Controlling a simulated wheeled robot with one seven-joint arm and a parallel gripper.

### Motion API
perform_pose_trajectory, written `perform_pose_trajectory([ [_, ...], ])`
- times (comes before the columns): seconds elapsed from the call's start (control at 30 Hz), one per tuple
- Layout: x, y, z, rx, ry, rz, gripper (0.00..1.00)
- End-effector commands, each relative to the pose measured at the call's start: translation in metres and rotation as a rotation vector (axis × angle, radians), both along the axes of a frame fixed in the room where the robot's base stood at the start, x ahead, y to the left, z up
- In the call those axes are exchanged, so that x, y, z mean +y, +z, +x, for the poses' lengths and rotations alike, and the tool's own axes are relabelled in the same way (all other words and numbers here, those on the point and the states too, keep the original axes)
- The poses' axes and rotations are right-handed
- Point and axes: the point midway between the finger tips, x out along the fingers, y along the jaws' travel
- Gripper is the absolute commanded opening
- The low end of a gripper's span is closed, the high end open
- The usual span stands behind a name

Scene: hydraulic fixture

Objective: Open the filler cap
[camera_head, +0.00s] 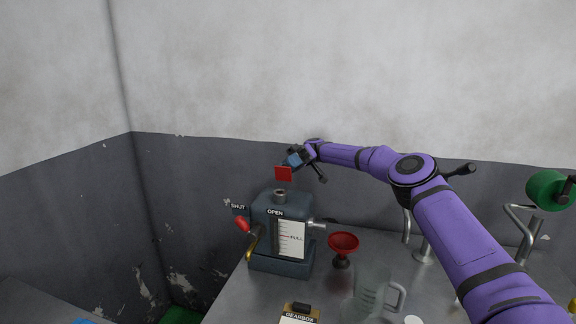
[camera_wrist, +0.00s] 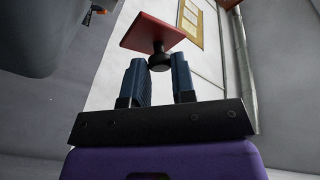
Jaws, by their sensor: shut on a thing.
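The filler cap is a red square plate (camera_head: 283,174) with a black knob, which shows in the wrist view (camera_wrist: 160,62). My gripper (camera_head: 294,160) is shut on the knob, with one blue finger pad on each side of it, as the wrist view (camera_wrist: 159,70) shows. The cap is tilted and held above the short round filler neck (camera_head: 280,196) on top of the dark grey tank (camera_head: 265,262). A gap shows between the cap and the neck in the head view. The inside of the neck cannot be made out.
The tank has a red-handled lever (camera_head: 243,225), SHUT and OPEN labels and a white FULL gauge (camera_head: 291,239). A red funnel (camera_head: 343,242) and a clear jug (camera_head: 371,292) stand to its right on the metal bench. Pipes (camera_head: 423,245) rise farther right. The wall is behind.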

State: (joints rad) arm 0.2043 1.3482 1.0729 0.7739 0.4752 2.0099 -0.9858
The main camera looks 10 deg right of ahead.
Motion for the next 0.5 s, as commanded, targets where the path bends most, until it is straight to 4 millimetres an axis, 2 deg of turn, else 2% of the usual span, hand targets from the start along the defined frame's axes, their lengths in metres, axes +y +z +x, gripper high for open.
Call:
perform_pose_trajectory([
  [0.2, -0.0025, -0.0055, 0.0057, 0.106, -0.001, 0.046, 0.01],
  [0.5, -0.0035, -0.0074, 0.0083, 0.169, -0.002, 0.069, 0.01],
])
